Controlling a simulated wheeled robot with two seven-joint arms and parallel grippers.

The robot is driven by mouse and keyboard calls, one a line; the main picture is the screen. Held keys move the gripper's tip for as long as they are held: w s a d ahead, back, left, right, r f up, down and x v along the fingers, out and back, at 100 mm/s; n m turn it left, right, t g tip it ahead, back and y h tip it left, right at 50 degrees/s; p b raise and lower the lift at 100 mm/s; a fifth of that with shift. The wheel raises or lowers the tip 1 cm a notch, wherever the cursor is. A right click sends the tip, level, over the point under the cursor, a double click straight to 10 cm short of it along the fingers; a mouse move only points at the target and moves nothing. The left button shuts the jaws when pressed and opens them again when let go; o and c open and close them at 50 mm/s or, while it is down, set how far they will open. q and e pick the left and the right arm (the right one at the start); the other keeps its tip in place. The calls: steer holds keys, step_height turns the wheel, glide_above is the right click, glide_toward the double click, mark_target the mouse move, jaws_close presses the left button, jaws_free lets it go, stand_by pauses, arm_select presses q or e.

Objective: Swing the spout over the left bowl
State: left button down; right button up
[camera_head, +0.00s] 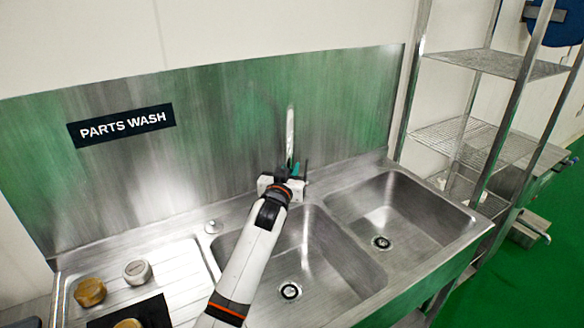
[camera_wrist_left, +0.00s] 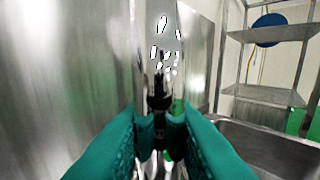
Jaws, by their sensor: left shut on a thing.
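The spout (camera_head: 290,132) is a shiny metal tube that stands up behind the sink, near the divider between the two bowls. My left gripper (camera_head: 294,169) is shut on the spout, low on its visible length. In the left wrist view, the spout (camera_wrist_left: 157,50) rises between the teal fingers of my left gripper (camera_wrist_left: 160,135). The left bowl (camera_head: 325,262) is partly covered by my left arm, and its drain shows. The right bowl (camera_head: 410,215) is empty and in clear view. My gripper and arm hide the base of the spout. My right gripper is not in view.
A steel backsplash (camera_head: 215,150) with a PARTS WASH sign (camera_head: 122,125) stands close behind the spout. The drainboard (camera_head: 190,270) at left carries several round parts. A metal shelf rack (camera_head: 490,62) stands at right. The space above the right bowl is free.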

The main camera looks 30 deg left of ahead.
arm_select(q)
steer(key=shift+f, duration=0.1)
stand_by(0.3)
steer(key=c, duration=1.3)
jaws_free()
steer(key=b+v, duration=0.3)
steer(key=v, duration=0.9)
